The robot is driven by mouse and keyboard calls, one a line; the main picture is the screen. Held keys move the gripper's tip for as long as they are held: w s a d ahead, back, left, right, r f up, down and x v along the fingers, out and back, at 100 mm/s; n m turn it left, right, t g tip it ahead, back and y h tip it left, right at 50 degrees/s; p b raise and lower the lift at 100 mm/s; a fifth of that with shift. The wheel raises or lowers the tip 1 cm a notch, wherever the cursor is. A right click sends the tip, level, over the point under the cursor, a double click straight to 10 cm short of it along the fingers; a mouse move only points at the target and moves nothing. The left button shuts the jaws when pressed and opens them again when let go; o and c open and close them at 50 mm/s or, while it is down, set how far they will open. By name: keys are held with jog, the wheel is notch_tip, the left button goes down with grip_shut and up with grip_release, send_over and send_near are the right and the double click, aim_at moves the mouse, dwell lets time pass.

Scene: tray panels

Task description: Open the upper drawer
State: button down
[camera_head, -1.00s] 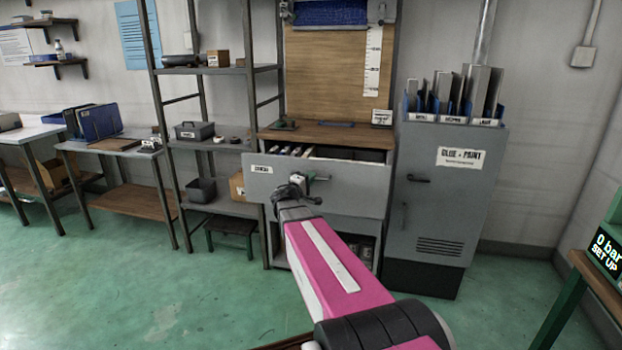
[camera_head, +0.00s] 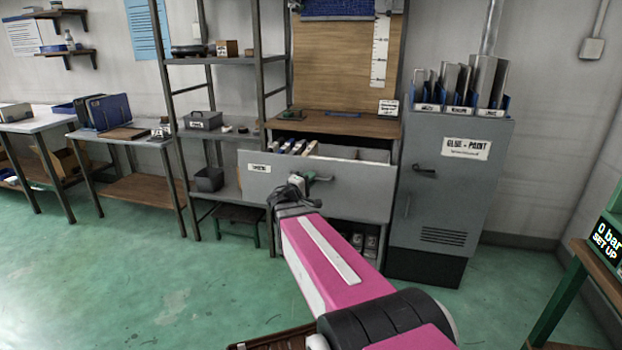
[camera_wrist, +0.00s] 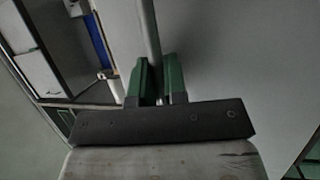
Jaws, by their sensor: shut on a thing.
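The upper drawer (camera_head: 355,186) is a wide grey front under the wooden worktop. It stands pulled out, and its inside shows behind the front with several light-topped items at the left and an emptier part at the right. My gripper (camera_head: 308,183) is at the middle of the drawer front. In the wrist view my gripper's green fingers (camera_wrist: 158,80) are closed around the pale bar handle (camera_wrist: 149,35). In the head view the handle (camera_head: 322,179) is partly hidden by my gripper. The grey drawer front (camera_wrist: 220,60) fills the right of the wrist view.
A grey glue and paint cabinet (camera_head: 440,205) stands close to the right of the drawer. A metal shelf rack (camera_head: 222,138) stands to the left. A brown object (camera_head: 275,340) lies low in front. Green floor (camera_head: 110,270) is free at the left.

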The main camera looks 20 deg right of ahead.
jog(key=c, duration=1.5)
grip_release()
jog(key=shift+o, duration=0.2)
jog(key=shift+a, duration=0.15)
jog(key=v, duration=1)
jog(key=shift+s+a, duration=0.2)
jog(key=shift+f, duration=0.15)
jog(key=s+d+f+m+g+y, duration=0.2)
jog(key=s+f+g+y, duration=0.15)
jog(key=f, duration=0.35)
jog(key=s+d+f+m+g+y, duration=0.2)
jog(key=s+f+g+y, duration=0.15)
jog(key=f, duration=0.25)
jog(key=s+a+f+m+g+y, duration=0.1)
jog(key=s+a+f+g+y, duration=0.2)
jog(key=s+a+f+y, duration=0.3)
jog(key=a+f+y, duration=0.2)
jog(key=a+y, duration=0.1)
jog(key=shift+m+g+y, duration=0.4)
